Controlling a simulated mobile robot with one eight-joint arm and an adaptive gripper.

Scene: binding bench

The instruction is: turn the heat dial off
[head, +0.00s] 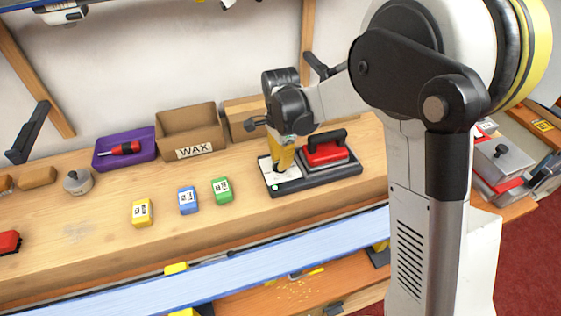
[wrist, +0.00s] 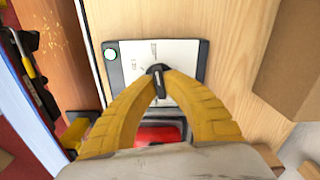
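The heat dial (wrist: 158,82) is a small black knob with a pale pointer line, on the white panel (wrist: 185,55) of a dark base. In the wrist view the pointer runs roughly along the picture's vertical. My gripper (wrist: 158,76) has its yellow fingers closed in on both sides of the knob. In the head view my gripper (head: 281,167) is down at the white panel (head: 290,184) and mostly hides the dial. A small round green light (wrist: 110,54) shows in the panel's corner. The printed marks are too small to read.
A red iron (head: 325,152) rests on the same base, just right of my gripper. A cardboard WAX box (head: 190,130) and a purple tray (head: 125,150) stand behind to the left. Green (head: 222,190), blue (head: 188,200) and yellow (head: 142,212) blocks lie left of the base.

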